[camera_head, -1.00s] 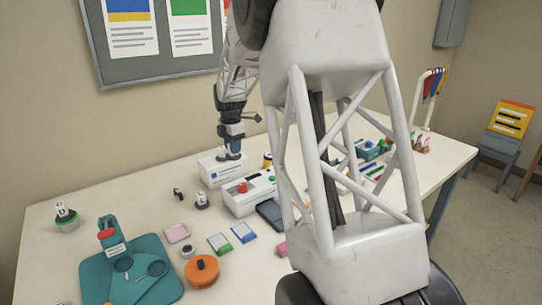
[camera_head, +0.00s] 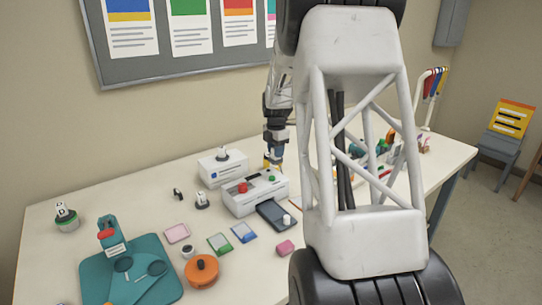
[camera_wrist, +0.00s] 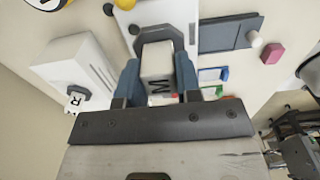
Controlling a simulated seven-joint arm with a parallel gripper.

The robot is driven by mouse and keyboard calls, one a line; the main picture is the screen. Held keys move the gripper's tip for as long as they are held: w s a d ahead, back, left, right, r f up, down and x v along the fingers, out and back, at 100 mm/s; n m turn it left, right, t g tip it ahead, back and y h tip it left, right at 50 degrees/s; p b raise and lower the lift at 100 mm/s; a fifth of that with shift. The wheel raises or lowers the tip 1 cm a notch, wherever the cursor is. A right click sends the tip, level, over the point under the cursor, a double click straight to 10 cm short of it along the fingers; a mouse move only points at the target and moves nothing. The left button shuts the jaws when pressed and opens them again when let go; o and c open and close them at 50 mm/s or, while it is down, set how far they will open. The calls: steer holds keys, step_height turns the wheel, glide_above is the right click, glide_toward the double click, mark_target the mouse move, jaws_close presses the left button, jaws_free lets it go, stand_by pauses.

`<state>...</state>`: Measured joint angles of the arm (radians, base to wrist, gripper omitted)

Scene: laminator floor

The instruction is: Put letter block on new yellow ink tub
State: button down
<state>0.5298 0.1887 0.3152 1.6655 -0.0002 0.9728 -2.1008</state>
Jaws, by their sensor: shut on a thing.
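My gripper (camera_head: 274,156) is shut on a white letter block (camera_wrist: 158,66) marked M. The block sits between the two blue fingers in the wrist view. In the head view my gripper hangs behind the white laminator. The yellow ink tub (camera_head: 266,164) shows there as a small yellow patch beside and below the fingers, partly hidden. In the wrist view a round yellow-edged thing (camera_wrist: 48,3) is cut off at the top left; I cannot tell surely that it is the tub. The held block looks apart from it.
The laminator (camera_head: 250,196) stands just in front of my gripper. Left of it a white box (camera_head: 211,172) carries another letter block (camera_wrist: 75,101), marked R. A dark tray (camera_head: 277,216) and a pink block (camera_head: 285,247) lie in front. A green-rimmed tub (camera_head: 67,226) holds a block at far left.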

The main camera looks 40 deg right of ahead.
steer(key=shift+f, duration=0.3)
steer(key=shift+w, duration=0.15)
steer(key=shift+w+d+f, duration=0.1)
steer(key=shift+w+d, duration=0.25)
steer(key=shift+w, duration=0.2)
steer(key=w+d, duration=0.2)
steer(key=w, duration=0.2)
steer(key=w+d+f, duration=0.1)
steer(key=w+d, duration=0.1)
steer(key=w, duration=0.2)
steer(key=w+d, duration=0.3)
steer(key=w, duration=0.1)
steer(key=shift+w+f, duration=0.15)
steer(key=shift+w, duration=0.15)
steer(key=shift+f, duration=0.1)
steer(key=shift+f, duration=1.65)
steer(key=shift+f, duration=0.15)
